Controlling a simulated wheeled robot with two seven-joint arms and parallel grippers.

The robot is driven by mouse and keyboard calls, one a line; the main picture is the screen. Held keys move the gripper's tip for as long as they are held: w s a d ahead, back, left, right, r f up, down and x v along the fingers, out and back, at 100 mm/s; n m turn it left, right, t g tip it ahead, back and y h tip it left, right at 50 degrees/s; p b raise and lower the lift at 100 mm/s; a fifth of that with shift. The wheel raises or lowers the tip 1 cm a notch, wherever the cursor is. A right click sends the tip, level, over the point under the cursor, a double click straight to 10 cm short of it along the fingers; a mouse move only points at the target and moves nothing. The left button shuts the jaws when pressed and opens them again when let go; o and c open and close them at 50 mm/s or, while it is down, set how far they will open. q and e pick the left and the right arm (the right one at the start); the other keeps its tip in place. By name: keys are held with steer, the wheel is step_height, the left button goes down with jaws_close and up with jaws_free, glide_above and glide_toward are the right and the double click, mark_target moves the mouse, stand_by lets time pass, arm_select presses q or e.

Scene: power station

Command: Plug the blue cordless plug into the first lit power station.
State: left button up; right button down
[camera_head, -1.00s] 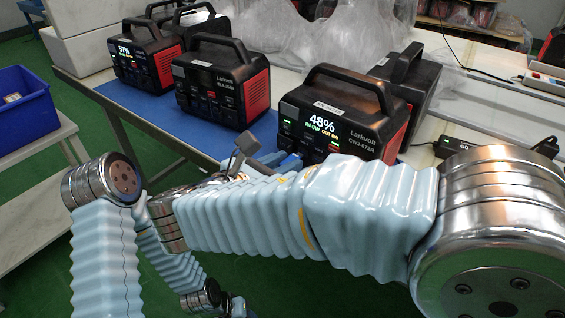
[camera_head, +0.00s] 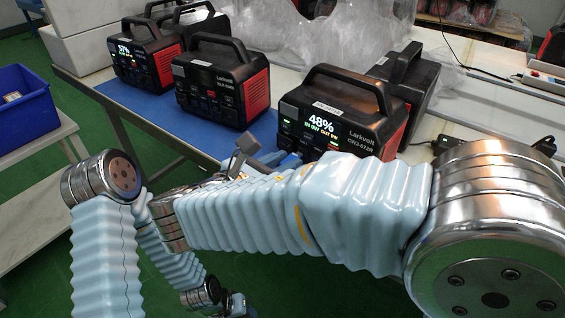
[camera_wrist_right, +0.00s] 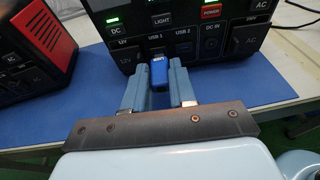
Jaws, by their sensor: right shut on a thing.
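The blue plug (camera_wrist_right: 159,72) is between the fingers of my right gripper (camera_wrist_right: 157,88), which is shut on it. In the right wrist view it lines up just below the USB-1 label on the panel; I cannot tell whether it touches. This power station has lit lights. Another lit station, showing 57% (camera_head: 143,60), stands at the far left. My left gripper is low in the head view and too small and cut off to read.
An unlit station (camera_head: 213,85) stands between the two lit ones, on a blue mat (camera_head: 150,103). More stations stand behind. A small black box with a cable (camera_head: 447,144) lies right of the 48% station. A blue bin (camera_head: 22,105) is at left.

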steer(key=shift+w+d+p, duration=0.35)
steer(key=shift+w, duration=0.1)
steer(key=shift+w+d, duration=0.1)
steer(key=shift+d, duration=0.05)
stand_by(0.7)
steer(key=c, duration=0.8)
jaws_free()
steer(key=shift+c, duration=0.2)
steer(key=v, duration=1.3)
steer(key=shift+s+a, duration=0.25)
steer(key=shift+s, duration=0.1)
steer(key=shift+r, duration=0.1)
